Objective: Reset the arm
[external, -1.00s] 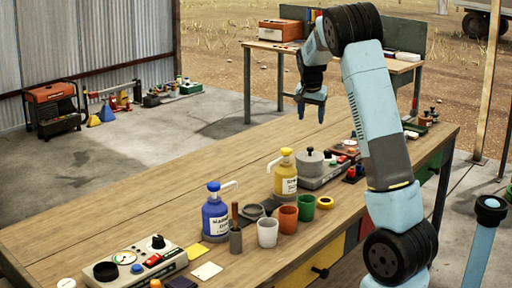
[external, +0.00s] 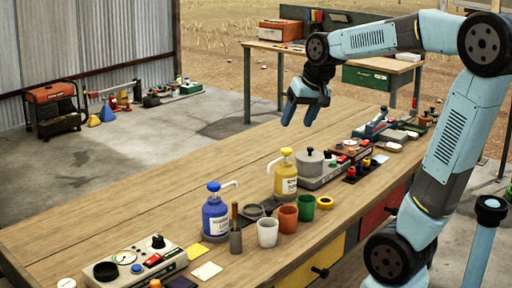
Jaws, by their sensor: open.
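My gripper (external: 300,114) hangs in the air above the far middle of the wooden workbench (external: 130,205), its fingers pointing down and slightly left. The fingers are apart, with nothing between them. My arm rises from the lower right, bends at a high elbow at the upper right, and reaches left to the gripper. The gripper is apart from the things on the bench.
Below on the bench stand a yellow pump bottle (external: 285,178), a blue pump bottle (external: 215,215), several cups (external: 288,219) and a grey device with a pot (external: 312,165). A control box (external: 135,268) sits front left.

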